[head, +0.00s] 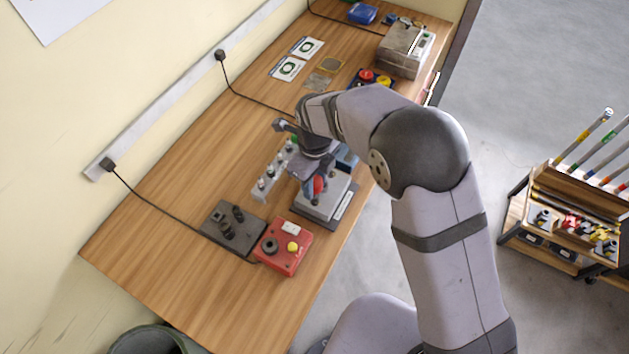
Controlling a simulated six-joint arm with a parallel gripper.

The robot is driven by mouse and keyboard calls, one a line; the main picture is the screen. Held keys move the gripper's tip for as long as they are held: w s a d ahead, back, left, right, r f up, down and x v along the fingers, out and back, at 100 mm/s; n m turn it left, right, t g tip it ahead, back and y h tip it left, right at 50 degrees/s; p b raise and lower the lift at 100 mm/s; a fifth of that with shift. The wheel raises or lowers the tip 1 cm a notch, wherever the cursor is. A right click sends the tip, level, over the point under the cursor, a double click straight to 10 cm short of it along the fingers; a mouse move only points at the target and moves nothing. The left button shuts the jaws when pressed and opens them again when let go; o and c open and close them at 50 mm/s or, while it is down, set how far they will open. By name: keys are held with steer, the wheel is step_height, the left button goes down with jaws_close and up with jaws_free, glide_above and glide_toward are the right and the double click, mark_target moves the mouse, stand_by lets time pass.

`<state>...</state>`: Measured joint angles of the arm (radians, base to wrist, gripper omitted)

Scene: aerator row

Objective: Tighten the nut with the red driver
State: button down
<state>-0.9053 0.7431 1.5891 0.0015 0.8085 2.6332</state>
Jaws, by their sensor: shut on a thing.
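My gripper (314,188) is over the front part of the bench, shut on the red driver (319,184), of which only a small red patch shows. Below and beside it is a grey metal block (322,205) on a dark base near the bench's front edge. Just left of the gripper is a pale row of several fittings with dark tops (265,183), partly covered by my arm. I cannot make out the nut, nor whether the driver's tip touches anything.
Cards (288,67) and a grey case (405,50) lie farther back. A trolley (565,215) stands right. The near-left wood is clear.

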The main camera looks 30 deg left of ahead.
steer(key=c, duration=1.2)
jaws_free()
steer(key=shift+n, duration=1)
steer(key=n, duration=0.4)
steer(key=shift+r, duration=0.1)
steer(key=shift+w+a+n, duration=0.1)
steer(key=shift+n, duration=0.3)
